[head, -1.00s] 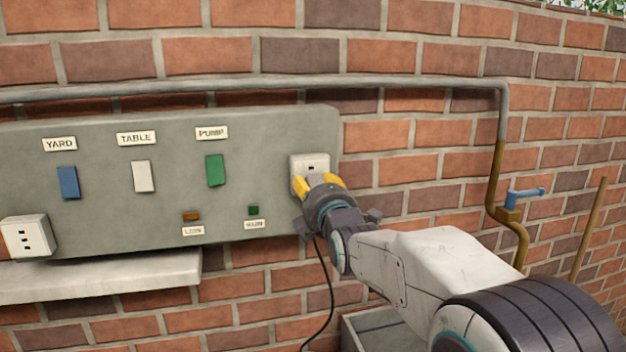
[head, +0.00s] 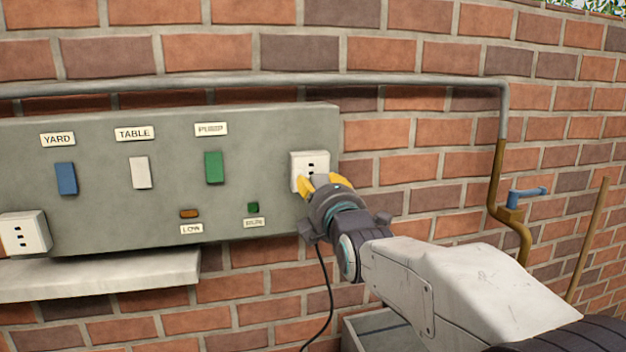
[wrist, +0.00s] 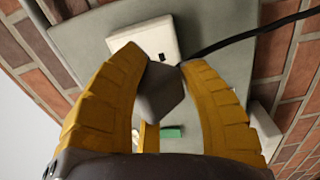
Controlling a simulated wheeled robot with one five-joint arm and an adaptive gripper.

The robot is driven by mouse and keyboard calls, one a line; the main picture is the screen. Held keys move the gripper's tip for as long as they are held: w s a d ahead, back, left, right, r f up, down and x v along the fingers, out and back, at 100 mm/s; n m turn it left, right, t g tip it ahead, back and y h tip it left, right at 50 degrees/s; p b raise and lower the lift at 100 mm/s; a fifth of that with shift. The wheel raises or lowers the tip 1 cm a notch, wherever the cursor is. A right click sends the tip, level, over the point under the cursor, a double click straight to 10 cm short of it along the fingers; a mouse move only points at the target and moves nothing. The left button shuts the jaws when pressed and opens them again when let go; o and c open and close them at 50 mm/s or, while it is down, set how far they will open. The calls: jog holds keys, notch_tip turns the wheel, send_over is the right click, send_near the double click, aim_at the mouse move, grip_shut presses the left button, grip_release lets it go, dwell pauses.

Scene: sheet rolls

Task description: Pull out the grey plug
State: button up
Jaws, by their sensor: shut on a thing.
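The grey plug (wrist: 160,92) is between the two yellow fingers of my gripper (head: 320,182) in the wrist view. In the head view the fingers hide it. My gripper is shut on it, close in front of the white socket (head: 310,162) at the right end of the grey panel. Dark slots show on the socket face, which also appears behind the plug in the wrist view (wrist: 148,40). I cannot tell whether the plug's pins are fully clear of it. A black cable (head: 330,290) hangs below my gripper.
The grey panel (head: 100,205) carries a blue switch (head: 66,178), a white switch (head: 140,172) and a green switch (head: 214,167). Another white socket (head: 24,232) is at lower left, above a pale ledge (head: 100,276). A pipe with a blue-handled tap (head: 526,195) is at right.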

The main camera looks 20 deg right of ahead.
jog(key=shift+s+b, duration=0.75)
jog(key=shift+s, duration=0.55)
jog(key=shift+s, duration=0.1)
jog(key=shift+r, duration=0.1)
jog(key=shift+o, duration=0.7)
notch_tip(320, 180, up, 10)
jog(key=s, duration=0.1)
jog(key=shift+s, duration=0.35)
jog(key=s+r, duration=0.1)
jog(key=s, duration=0.1)
jog(key=s+r, duration=0.3)
jog(key=shift+s, duration=0.35)
grip_shut()
jog(key=w+f+p, duration=0.1)
jog(key=w+f, duration=0.3)
jog(key=f, duration=0.6)
jog(key=w+f+p, duration=0.1)
jog(key=w+f, duration=0.2)
jog(key=f, duration=0.8)
jog(key=w+f+p, duration=0.1)
jog(key=w+f, duration=0.3)
jog(key=f, duration=0.6)
notch_tip(320, 180, down, 22)
jog(key=s+p, duration=0.2)
jog(key=p, duration=0.1)
jog(key=shift+p, duration=0.4)
jog(key=shift+w, duration=0.1)
